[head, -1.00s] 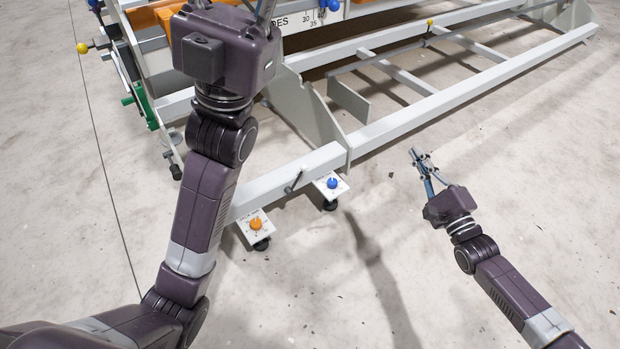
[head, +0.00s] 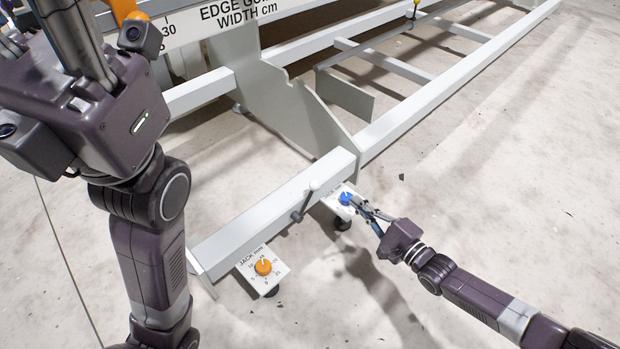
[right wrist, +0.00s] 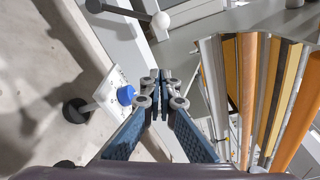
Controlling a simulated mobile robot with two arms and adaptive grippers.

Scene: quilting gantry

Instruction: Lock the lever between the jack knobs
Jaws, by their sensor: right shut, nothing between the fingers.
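The lever (head: 306,201) sits on the front beam between the orange jack knob (head: 263,267) and the blue jack knob (head: 346,198). It is a dark pivot with a grey arm slanting up and away. In the right wrist view the lever (right wrist: 126,12) ends in a pale ball, beyond my fingertips. My right gripper (head: 357,204) is shut and empty beside the blue knob in the head view, apart from the lever. Its fingertips (right wrist: 160,80) meet in the wrist view, with the blue knob (right wrist: 126,95) to their left. My left gripper (head: 75,35) is partly cut off at top left.
The white front beam (head: 270,215) carries the two jack plates, each above a dark foot. A grey upright plate (head: 290,110) and long white rails (head: 460,75) stand behind. The floor on the right is open.

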